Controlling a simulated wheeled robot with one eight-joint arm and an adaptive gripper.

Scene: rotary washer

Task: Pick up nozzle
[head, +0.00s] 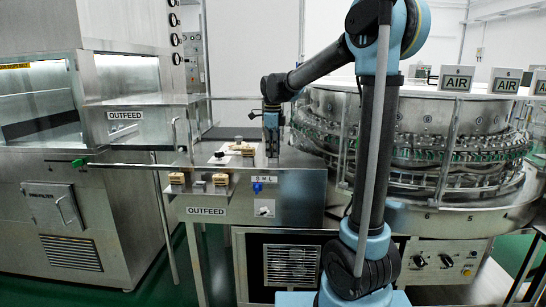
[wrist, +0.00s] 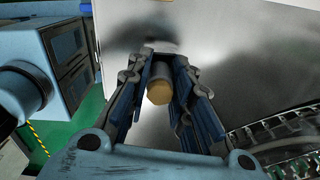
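In the wrist view a short tan cylinder (wrist: 158,92), which looks like the nozzle, stands on the metal table between my fingers. My gripper (wrist: 163,58) has its two blue-padded fingers apart, one on each side of the cylinder. Slight gaps seem to show beside it, and contact is not clear. In the head view my gripper (head: 271,146) points down at the outfeed table (head: 300,157), close to its surface. The cylinder cannot be made out there behind the fingers.
Several small tan and metal pieces (head: 221,179) lie along the table's front edge, with more (head: 239,146) left of my gripper. The round washer carousel (head: 430,150) stands close on the right. A steel cabinet (head: 60,220) is on the left.

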